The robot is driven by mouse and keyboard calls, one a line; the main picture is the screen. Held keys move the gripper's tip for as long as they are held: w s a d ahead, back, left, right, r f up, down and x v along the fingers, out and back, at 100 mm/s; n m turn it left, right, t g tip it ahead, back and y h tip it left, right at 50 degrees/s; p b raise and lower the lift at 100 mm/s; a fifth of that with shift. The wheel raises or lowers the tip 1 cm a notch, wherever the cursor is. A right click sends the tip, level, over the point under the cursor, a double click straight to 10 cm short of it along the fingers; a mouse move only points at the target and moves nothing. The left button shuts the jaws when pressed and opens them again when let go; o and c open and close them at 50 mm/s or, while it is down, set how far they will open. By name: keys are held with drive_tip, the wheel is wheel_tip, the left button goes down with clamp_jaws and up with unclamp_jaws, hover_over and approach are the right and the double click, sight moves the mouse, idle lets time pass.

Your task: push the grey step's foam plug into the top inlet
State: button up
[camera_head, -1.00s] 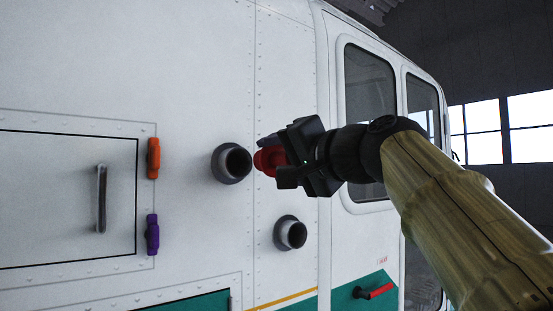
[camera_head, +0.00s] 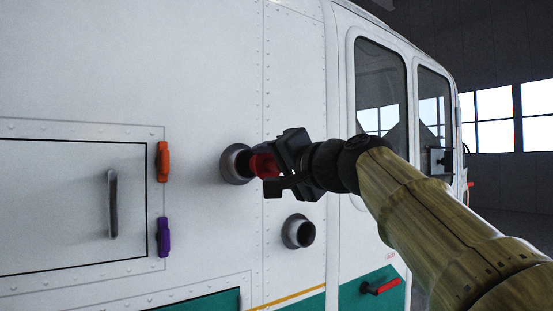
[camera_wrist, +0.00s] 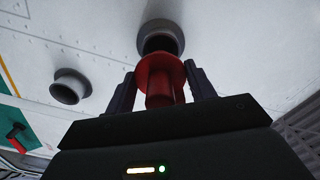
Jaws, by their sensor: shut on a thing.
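My gripper (camera_head: 277,166) is shut on the red foam plug (camera_head: 264,163) in front of the upper, larger inlet (camera_head: 234,168) on the white fuselage. In the wrist view the plug (camera_wrist: 160,78) sits between the two fingers (camera_wrist: 160,90), its wide red flange facing the dark mouth of the grey-rimmed top inlet (camera_wrist: 161,33). The plug's front lines up with the opening and overlaps it in view; whether its tip is inside is hard to tell. The lower inlet (camera_head: 299,232) is open and empty. No grey step is clearly visible.
A hatch panel (camera_head: 70,205) with a handle, an orange latch (camera_head: 163,162) and a purple latch (camera_head: 163,237) is at left. A red-handled lever (camera_head: 382,287) is on the green band below right. Cabin windows (camera_head: 380,95) are behind my arm.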

drive_tip(key=shift+w+a+r+p, duration=0.1)
drive_tip(key=shift+w+a+p, duration=0.35)
drive_tip(key=shift+w+p, duration=0.15)
drive_tip(key=shift+x, duration=0.85)
drive_tip(key=shift+w+a, duration=0.25)
drive_tip(key=shift+w, duration=0.1)
drive_tip(key=shift+a, duration=0.1)
drive_tip(key=shift+s, duration=0.2)
drive_tip(key=shift+w+a+f, duration=0.15)
drive_tip(key=shift+w+f, duration=0.05)
drive_tip(key=shift+w, duration=0.2)
